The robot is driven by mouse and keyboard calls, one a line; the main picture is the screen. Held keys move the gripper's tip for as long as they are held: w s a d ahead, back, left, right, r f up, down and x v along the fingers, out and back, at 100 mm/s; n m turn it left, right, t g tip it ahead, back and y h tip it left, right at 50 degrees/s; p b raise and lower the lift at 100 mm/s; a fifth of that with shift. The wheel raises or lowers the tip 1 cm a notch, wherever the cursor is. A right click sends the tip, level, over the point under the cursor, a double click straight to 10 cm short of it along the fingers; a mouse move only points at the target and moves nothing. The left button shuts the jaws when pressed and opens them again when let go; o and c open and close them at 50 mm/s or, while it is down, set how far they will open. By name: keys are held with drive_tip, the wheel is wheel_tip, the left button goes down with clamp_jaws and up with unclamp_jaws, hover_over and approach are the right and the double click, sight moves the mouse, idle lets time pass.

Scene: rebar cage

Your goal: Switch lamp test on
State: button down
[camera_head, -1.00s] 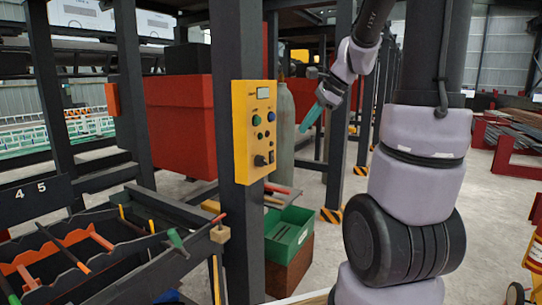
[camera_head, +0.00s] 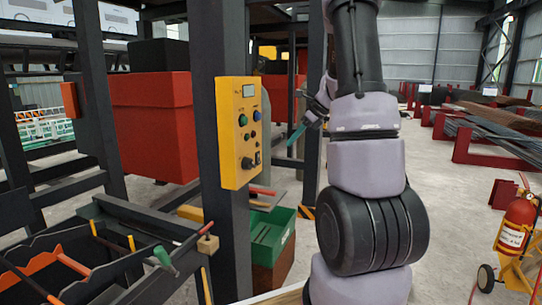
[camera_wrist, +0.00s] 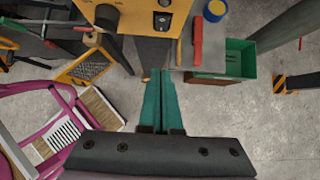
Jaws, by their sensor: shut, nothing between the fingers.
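A yellow control panel (camera_head: 227,133) is fixed to a dark upright post. It carries a small display (camera_head: 249,91), several coloured buttons and a black knob (camera_head: 247,163) low on its face. The labels are too small to read, so I cannot tell which control is lamp test. My gripper (camera_head: 291,143), with teal fingers, is right of the panel in the head view and apart from it. In the wrist view its fingers (camera_wrist: 160,72) are together and empty, pointing toward the panel's lower edge (camera_wrist: 133,28). Part of the panel is cut off there.
A green crate (camera_head: 273,236) stands low right of the post (camera_head: 226,240). A dark rack (camera_head: 93,258) with coloured-handled tools is at the front left. A red fire extinguisher (camera_head: 517,222) on a trolley is at the right. In the wrist view a magenta frame (camera_wrist: 60,105) stands at the left.

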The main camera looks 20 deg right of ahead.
sight(258, 159)
drive_tip(key=w+a+r+x, duration=0.1)
drive_tip(key=x, duration=1.1)
drive_tip(key=shift+w+a, duration=0.4)
drive_tip(key=shift+a, duration=0.05)
drive_tip(key=shift+r, duration=0.1)
drive_tip(key=shift+w+a, duration=0.2)
drive_tip(key=shift+w, duration=0.05)
